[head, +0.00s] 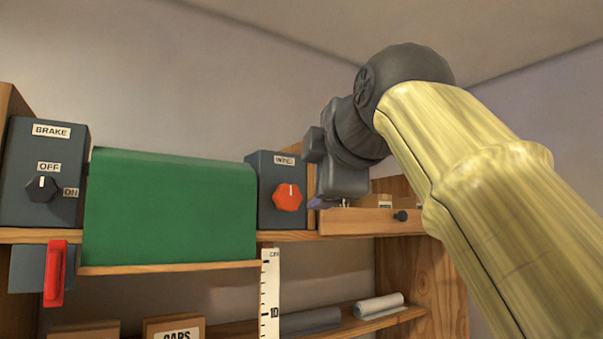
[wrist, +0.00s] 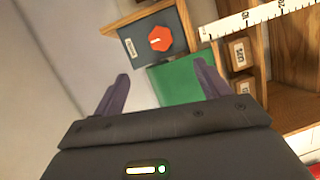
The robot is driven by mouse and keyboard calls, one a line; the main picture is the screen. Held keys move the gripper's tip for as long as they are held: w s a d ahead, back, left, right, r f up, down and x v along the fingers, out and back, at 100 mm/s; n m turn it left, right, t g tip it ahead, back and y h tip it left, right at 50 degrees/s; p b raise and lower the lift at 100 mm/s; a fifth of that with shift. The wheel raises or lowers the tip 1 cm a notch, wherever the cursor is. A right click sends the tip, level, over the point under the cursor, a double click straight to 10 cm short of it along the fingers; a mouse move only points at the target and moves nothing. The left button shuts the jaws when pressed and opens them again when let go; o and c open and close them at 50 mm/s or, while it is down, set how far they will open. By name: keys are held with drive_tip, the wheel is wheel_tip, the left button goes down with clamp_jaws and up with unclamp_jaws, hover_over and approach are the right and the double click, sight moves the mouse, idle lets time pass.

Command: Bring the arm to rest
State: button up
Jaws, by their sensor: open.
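My arm reaches in from the right in the head view, with a pale yellow link and dark joints. My gripper (wrist: 162,72) is open in the wrist view, with its two purple fingers apart and nothing between them. In the head view a bit of purple finger shows beside the orange-knob box (head: 274,173), at the right end of the shelf; the rest of the gripper is mostly hidden by my wrist. The orange knob (wrist: 159,39) lies beyond the fingers in the wrist view, and a green cover (wrist: 178,82) shows between and behind them.
A green cover (head: 168,206) stands on the shelf, beside the BRAKE box (head: 45,172) with its black knob. A red lever (head: 54,273) hangs below. A drawer (head: 355,222) is close under my wrist. A white ruler (head: 270,295) hangs from the shelf.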

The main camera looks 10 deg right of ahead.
drive_tip(key=shift+w+a, duration=0.15)
idle(0.3)
drive_tip(key=shift+f, duration=0.1)
drive_tip(key=w+f+m+g+b, duration=0.2)
drive_tip(key=w+f, duration=0.3)
drive_tip(key=f, duration=0.5)
drive_tip(key=w+f+m+g+b, duration=0.2)
drive_tip(key=w+f, duration=0.3)
drive_tip(key=f, duration=0.6)
wheel_tip(320, 180, down, 25)
drive_tip(key=w+m+g+b, duration=0.2)
drive_tip(key=m+g+b, duration=0.2)
drive_tip(key=m, duration=0.1)
drive_tip(key=s+f+m+g+b, duration=0.2)
drive_tip(key=s+f, duration=0.4)
drive_tip(key=f, duration=0.6)
drive_tip(key=s+f+m+g+b, duration=0.2)
drive_tip(key=s+f, duration=0.4)
drive_tip(key=f, duration=0.6)
drive_tip(key=s+f+m+g+b, duration=0.2)
drive_tip(key=s+f+m, duration=0.2)
drive_tip(key=f, duration=0.8)
drive_tip(key=s, duration=0.2)
drive_tip(key=shift+s+d+f, duration=0.3)
drive_tip(key=shift+d, duration=0.1)
